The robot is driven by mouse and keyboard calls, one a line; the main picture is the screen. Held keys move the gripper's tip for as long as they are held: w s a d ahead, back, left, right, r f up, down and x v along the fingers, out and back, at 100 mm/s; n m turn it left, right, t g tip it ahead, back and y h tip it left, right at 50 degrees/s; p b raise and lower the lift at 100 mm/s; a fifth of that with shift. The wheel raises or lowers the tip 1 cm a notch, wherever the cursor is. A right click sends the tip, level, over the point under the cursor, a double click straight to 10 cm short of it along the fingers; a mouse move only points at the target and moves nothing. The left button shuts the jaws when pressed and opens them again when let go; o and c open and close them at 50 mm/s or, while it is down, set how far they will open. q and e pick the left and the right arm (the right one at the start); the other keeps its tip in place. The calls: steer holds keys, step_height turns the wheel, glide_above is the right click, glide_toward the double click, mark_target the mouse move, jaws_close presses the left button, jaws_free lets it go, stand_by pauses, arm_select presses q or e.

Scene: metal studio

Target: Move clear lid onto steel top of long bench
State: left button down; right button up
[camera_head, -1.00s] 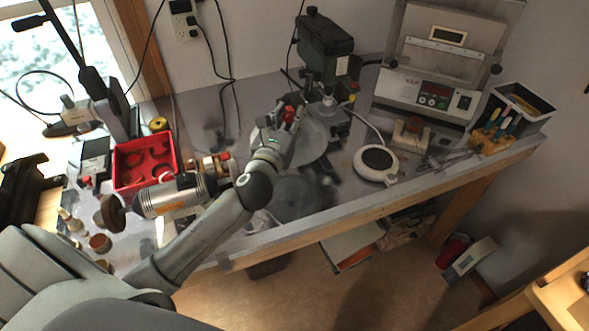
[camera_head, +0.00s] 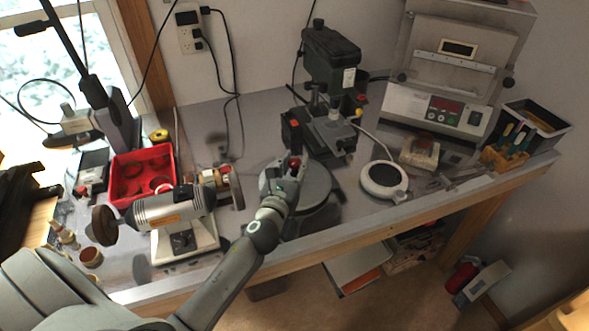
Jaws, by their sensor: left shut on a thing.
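The clear lid (camera_head: 316,186) shows as a pale, see-through disc over the steel top (camera_head: 362,215) of the long bench, in front of the drill press. My left gripper (camera_head: 291,168) is shut on the lid at its left part. A small red part shows at the fingertips; I cannot tell whether it belongs to the lid. The fingers hide part of the lid. A dark round patch shows on the bench below the lid; I cannot tell whether the lid touches the top. My right gripper is not in view.
The drill press (camera_head: 332,62) stands behind the lid. A bench grinder (camera_head: 170,212) and a red bin (camera_head: 128,186) are at left. A round white scale (camera_head: 384,180) is at right. Bare steel lies between the lid and the front edge.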

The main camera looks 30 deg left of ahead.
arm_select(q)
steer(key=shift+f, duration=0.2)
steer(key=c, duration=1.5)
jaws_free()
steer(key=shift+f, duration=0.15)
steer(key=shift+c, duration=0.2)
steer(key=o, duration=0.4)
steer(key=shift+o, duration=0.2)
steer(key=shift+s+r, duration=0.15)
steer(key=shift+r, duration=0.05)
steer(key=s, duration=0.3)
steer(key=s+d+b, duration=0.1)
steer(key=s, duration=0.3)
steer(key=s+d+b, duration=0.1)
steer(key=s, duration=0.2)
steer(key=shift+s+f, duration=0.1)
steer(key=shift+s, duration=0.1)
steer(key=shift+s+d, duration=0.1)
steer(key=shift+s, duration=0.5)
